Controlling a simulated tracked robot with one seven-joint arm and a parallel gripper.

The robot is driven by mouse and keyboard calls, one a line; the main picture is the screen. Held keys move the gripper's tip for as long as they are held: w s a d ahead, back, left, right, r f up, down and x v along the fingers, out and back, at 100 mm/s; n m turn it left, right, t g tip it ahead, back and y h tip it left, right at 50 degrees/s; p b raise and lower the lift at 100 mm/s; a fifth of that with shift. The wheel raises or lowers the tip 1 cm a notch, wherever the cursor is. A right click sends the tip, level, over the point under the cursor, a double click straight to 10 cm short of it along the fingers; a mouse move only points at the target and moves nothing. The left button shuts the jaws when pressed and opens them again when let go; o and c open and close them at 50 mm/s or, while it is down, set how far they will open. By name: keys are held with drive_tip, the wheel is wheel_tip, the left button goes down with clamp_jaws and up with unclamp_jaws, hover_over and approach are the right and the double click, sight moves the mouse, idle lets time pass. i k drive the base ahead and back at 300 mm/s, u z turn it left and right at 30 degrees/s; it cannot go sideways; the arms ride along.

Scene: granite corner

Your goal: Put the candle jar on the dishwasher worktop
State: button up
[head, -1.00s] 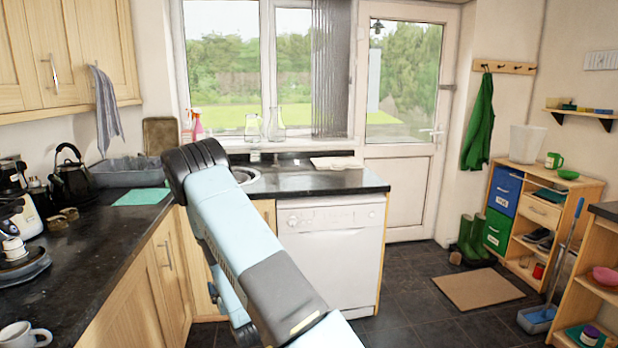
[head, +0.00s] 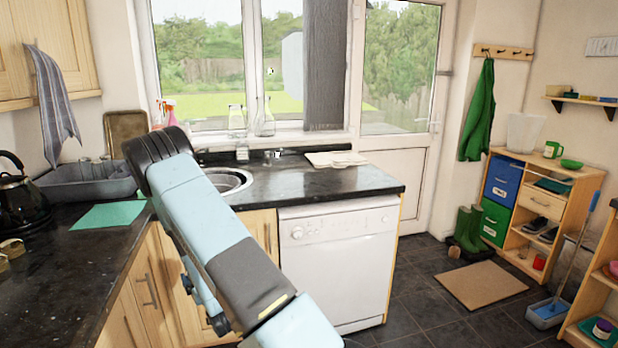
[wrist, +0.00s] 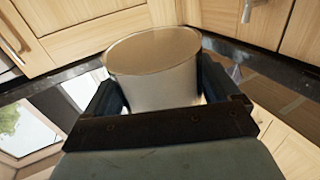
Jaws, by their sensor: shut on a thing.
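The candle jar (wrist: 155,75) shows in the wrist view as a pale beige round tub with a smooth flat top. My gripper (wrist: 158,92) is shut on it, with a dark finger on each side. In the head view the jar and my fingers are hidden; only my arm shows there. The dishwasher (head: 336,262) is white and stands right of my arm. Its black worktop (head: 335,185) runs above it, with a bare stretch at the right end.
A folded pale cloth (head: 336,159) lies at the worktop's back edge. The sink (head: 228,180) is left of the bare stretch, with glass jugs (head: 264,122) behind it. A green mat (head: 109,215) and a grey basin (head: 88,183) are on the left counter.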

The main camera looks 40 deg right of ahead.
sight(335, 185)
drive_tip(key=u, duration=0.1)
drive_tip(key=i, duration=0.55)
drive_tip(key=u, duration=1.5)
drive_tip(key=i, duration=0.15)
drive_tip(key=z, duration=2.7)
